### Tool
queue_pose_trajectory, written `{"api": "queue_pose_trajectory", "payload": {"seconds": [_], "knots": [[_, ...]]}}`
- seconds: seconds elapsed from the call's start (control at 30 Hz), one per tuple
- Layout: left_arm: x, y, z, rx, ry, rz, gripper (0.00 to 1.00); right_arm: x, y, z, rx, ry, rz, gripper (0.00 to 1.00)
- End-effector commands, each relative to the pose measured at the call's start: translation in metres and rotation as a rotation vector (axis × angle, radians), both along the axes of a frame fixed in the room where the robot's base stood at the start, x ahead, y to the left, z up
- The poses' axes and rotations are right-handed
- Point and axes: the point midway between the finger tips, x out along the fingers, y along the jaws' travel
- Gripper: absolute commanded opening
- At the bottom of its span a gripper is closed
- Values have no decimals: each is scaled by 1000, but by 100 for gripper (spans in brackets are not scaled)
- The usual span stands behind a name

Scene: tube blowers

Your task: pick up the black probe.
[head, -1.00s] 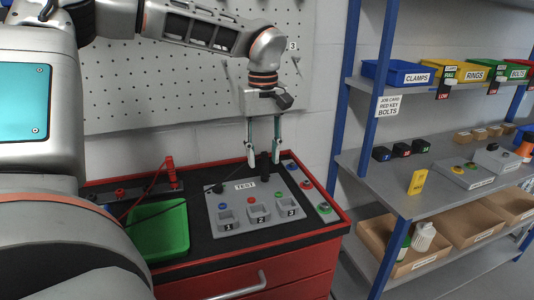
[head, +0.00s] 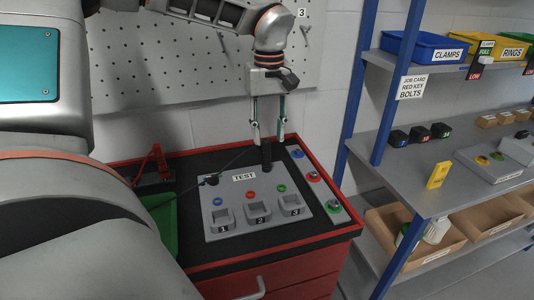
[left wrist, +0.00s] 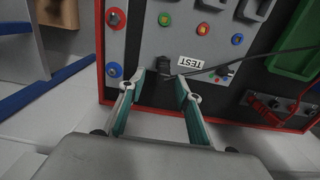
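The black probe (head: 267,155) stands at the back right of the grey TEST panel (head: 222,232), with a thin black cable running left from it. My left gripper (head: 269,140) is above it, pointing down, with its two fingers open and apart. In the left wrist view the probe (left wrist: 163,66) shows as a dark shape between and just beyond the fingertips (left wrist: 159,80). I cannot tell whether a finger touches it. My right gripper is in neither view.
The TEST panel has numbered sockets and coloured buttons. A red probe (head: 160,160) stands at the left, near a green tray (head: 160,222). A button strip (head: 318,185) lies to the right, by the red cabinet edge (head: 344,222). Shelves (head: 376,146) stand further right.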

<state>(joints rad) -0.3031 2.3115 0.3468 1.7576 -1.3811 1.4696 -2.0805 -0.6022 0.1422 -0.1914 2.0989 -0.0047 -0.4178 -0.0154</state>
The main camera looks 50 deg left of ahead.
Motion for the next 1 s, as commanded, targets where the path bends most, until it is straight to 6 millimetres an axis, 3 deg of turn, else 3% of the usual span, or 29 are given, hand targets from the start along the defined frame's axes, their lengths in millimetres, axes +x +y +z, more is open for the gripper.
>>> {"api": "queue_pose_trajectory", "payload": {"seconds": [0.3,0.57,0.7,1.0], "knots": [[-7,1,-43,-1,4,0,33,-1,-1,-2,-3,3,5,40],[-6,1,-46,-1,0,1,33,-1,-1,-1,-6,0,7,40],[-6,1,-46,0,0,1,0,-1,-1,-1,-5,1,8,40],[-6,1,-46,0,0,1,0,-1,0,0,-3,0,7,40]]}}
